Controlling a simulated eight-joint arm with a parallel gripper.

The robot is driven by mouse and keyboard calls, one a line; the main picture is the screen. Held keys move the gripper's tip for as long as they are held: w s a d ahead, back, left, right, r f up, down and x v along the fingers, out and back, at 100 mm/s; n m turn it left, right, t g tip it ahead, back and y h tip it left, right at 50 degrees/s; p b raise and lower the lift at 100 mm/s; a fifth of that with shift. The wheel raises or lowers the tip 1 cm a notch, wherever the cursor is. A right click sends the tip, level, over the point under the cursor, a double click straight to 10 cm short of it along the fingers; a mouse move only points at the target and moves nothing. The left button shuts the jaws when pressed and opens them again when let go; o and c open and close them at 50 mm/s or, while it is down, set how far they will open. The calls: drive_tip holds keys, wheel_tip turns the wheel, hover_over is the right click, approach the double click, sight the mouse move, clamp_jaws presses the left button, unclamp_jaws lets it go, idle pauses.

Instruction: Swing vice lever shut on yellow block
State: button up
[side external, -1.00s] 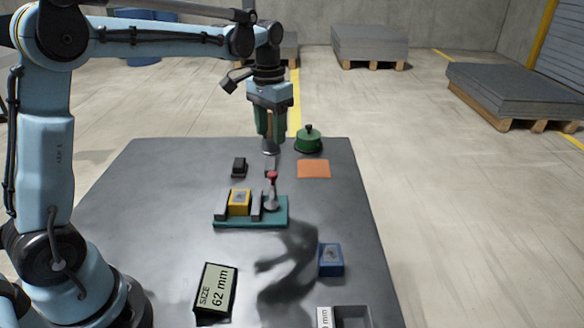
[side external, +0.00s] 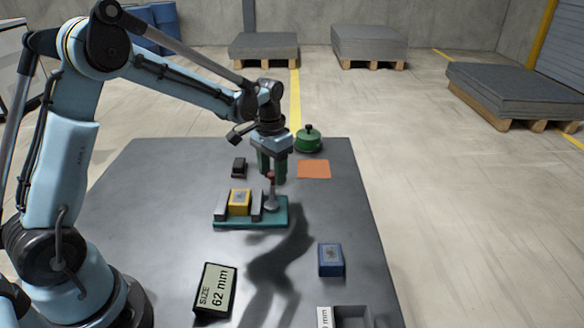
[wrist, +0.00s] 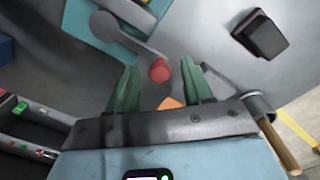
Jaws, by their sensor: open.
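The vice (side external: 280,222) has a teal base on the table, with grey jaws. The yellow block (side external: 240,204) sits between the jaws; I cannot tell whether both touch it. The lever (side external: 271,198) stands at the vice's right end, topped by a red knob. In the wrist view the grey lever (wrist: 128,40) runs from a round pivot to the red knob (wrist: 160,70). My gripper (side external: 272,172) is low over the lever's end. Its green fingers (wrist: 158,86) are open, one on each side of the knob, with visible gaps.
A small dark block (side external: 239,167) lies behind the vice. An orange mat (side external: 314,169) and a green lidded pot (side external: 308,140) are at the back right. A blue block (side external: 331,259) and a size display reading 62 mm (side external: 215,289) are in front.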

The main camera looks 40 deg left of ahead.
clamp_jaws()
drive_tip(key=shift+w+d, duration=0.1)
drive_tip(key=d+m, duration=0.1)
drive_tip(key=w+m, duration=0.1)
drive_tip(key=m, duration=0.1)
drive_tip(key=shift+w+d+m, duration=0.15)
drive_tip(key=shift+d+m, duration=0.15)
drive_tip(key=shift+d, duration=0.05)
drive_tip(key=d+m, duration=0.2)
drive_tip(key=m, duration=0.1)
drive_tip(key=shift+w+d+m, duration=0.2)
drive_tip(key=shift+w+m, duration=0.1)
drive_tip(key=shift+w, duration=0.1)
drive_tip(key=d+m, duration=0.1)
drive_tip(key=m, duration=0.1)
drive_tip(key=d+m, duration=0.1)
drive_tip(key=m, duration=0.1)
drive_tip(key=shift+d, duration=0.4)
drive_tip(key=shift+s+d+m, duration=0.25)
drive_tip(key=shift+d+m, duration=0.25)
drive_tip(key=shift+m, duration=0.4)
drive_tip(key=shift+s+d+m, duration=0.2)
drive_tip(key=shift+d+m, duration=0.25)
drive_tip(key=shift+m, duration=0.45)
drive_tip(key=shift+d, duration=0.1)
